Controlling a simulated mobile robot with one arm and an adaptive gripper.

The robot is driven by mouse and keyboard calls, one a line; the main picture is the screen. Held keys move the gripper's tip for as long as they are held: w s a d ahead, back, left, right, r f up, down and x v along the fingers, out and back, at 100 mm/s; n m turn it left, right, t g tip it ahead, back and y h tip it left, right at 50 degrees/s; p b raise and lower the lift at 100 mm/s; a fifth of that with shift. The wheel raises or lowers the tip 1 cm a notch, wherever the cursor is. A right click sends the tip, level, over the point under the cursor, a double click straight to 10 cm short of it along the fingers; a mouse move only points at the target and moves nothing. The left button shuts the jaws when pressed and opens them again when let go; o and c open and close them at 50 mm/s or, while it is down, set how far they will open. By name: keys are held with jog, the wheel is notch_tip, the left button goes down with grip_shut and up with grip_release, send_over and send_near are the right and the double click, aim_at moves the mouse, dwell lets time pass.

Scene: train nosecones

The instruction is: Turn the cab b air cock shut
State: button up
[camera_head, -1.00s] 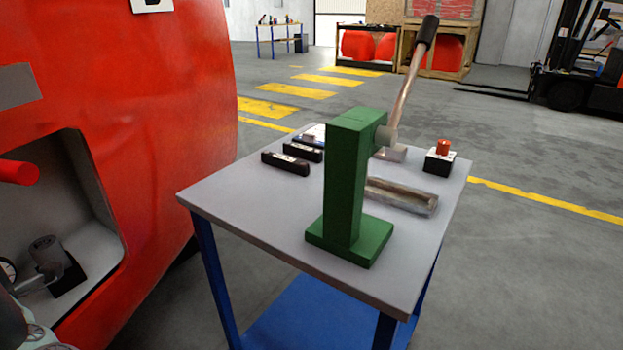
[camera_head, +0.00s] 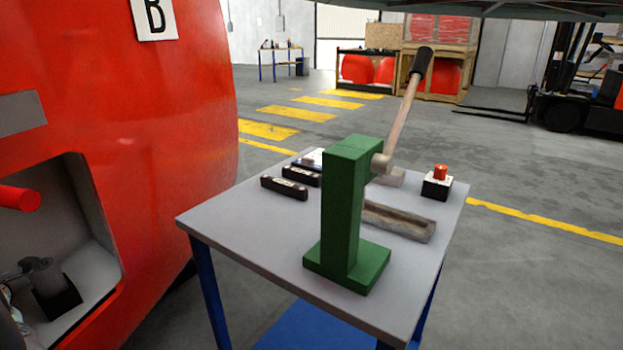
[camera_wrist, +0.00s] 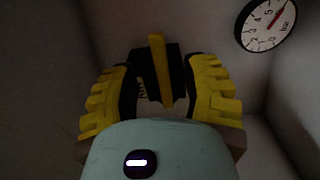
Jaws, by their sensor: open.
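The red cab nose (camera_head: 195,110) with a "B" plate (camera_head: 155,18) fills the left of the head view. Its open recess (camera_head: 92,225) holds a grey cylinder on a black base (camera_head: 50,285). In the wrist view, a yellow lever (camera_wrist: 158,60) stands upright in the picture on a black body, apparently the air cock (camera_wrist: 176,72). My gripper (camera_wrist: 162,92) is open, its yellow-and-black fingers on either side of the lever. Contact cannot be told. The lever's lower end is close to my gripper's pale palm.
A dial gauge (camera_wrist: 266,24) sits at the upper right of the recess. Recess walls lie close around my gripper. A red bar (camera_head: 20,198) crosses the recess's left side. A grey table (camera_head: 250,225) bears a green lever stand (camera_head: 342,210) and an orange-topped button box (camera_head: 437,183).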

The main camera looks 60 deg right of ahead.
jog(key=shift+w+b, duration=0.3)
jog(key=shift+w, duration=1.7)
grip_shut()
